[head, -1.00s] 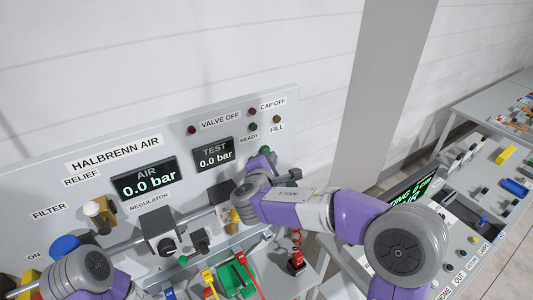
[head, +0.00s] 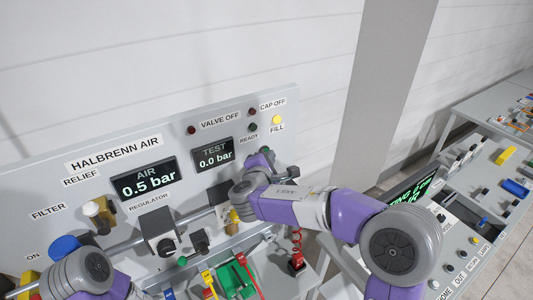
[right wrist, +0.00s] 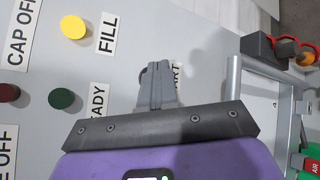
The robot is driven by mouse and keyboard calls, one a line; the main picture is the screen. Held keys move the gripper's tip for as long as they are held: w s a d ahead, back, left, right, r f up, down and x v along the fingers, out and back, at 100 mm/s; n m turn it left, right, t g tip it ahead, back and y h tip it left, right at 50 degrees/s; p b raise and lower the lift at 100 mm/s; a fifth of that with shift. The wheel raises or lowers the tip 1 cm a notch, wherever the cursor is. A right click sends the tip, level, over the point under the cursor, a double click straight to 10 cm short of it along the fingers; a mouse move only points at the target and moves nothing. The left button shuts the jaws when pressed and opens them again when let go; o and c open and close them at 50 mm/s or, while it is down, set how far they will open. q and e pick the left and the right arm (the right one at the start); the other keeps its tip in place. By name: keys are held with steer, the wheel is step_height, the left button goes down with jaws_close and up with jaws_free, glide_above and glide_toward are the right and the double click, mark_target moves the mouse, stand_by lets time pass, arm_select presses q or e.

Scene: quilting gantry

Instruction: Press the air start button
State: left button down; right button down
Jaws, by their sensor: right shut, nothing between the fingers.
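My right gripper (right wrist: 157,72) is shut and empty, its fingertips at the grey panel in the right wrist view. A label ending in "RT" (right wrist: 176,76) is partly covered by the fingers. A dark rounded edge (right wrist: 142,76) shows beside the fingertips; the rest of whatever is there is hidden, so I cannot tell how far it is pressed. The FILL lamp (head: 277,120) glows yellow, also in the right wrist view (right wrist: 74,27). The AIR display (head: 146,181) reads 0.5 bar and the TEST display (head: 214,155) 0.0 bar. My left gripper is out of view.
The regulator (head: 159,232), relief valve (head: 98,213) and blue knob (head: 65,247) stick out of the panel at left. A metal rail (right wrist: 236,100) runs close to my right gripper. A bench (head: 503,174) with controls stands at the right.

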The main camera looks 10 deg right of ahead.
steer(key=shift+s+d+b, duration=0.25)
steer(key=shift+s+b, duration=0.45)
steer(key=shift+s, duration=0.15)
steer(key=shift+s+d+b, duration=0.3)
steer(key=shift+s+b, duration=0.15)
steer(key=shift+s, duration=0.35)
steer(key=shift+s+d+b, duration=0.3)
steer(key=shift+s+b, duration=0.2)
steer(key=shift+s, duration=0.25)
steer(key=shift+s+d+b, duration=0.3)
steer(key=shift+s+b, duration=0.15)
steer(key=shift+s, duration=0.35)
